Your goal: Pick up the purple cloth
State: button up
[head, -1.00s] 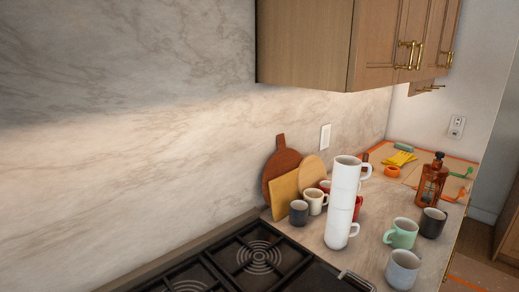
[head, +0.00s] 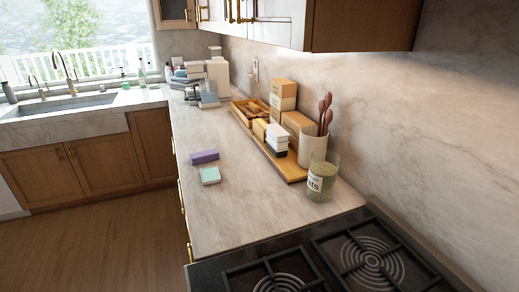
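A purple cloth (head: 205,157), looking like a small folded block, lies flat on the marble counter near its left edge in the head view. A mint-green and white block, perhaps a sponge (head: 210,175), lies just in front of it, close by. Nothing covers the cloth. My gripper is not in the head view.
A wooden tray (head: 293,170) with boxes and a utensil crock (head: 312,146) runs along the wall. A glass jar (head: 321,181) stands at its near end. The stove (head: 330,262) is in front. A sink (head: 60,106) is at far left.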

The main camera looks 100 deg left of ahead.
aim_at(204, 157)
jog(key=u, duration=3.05)
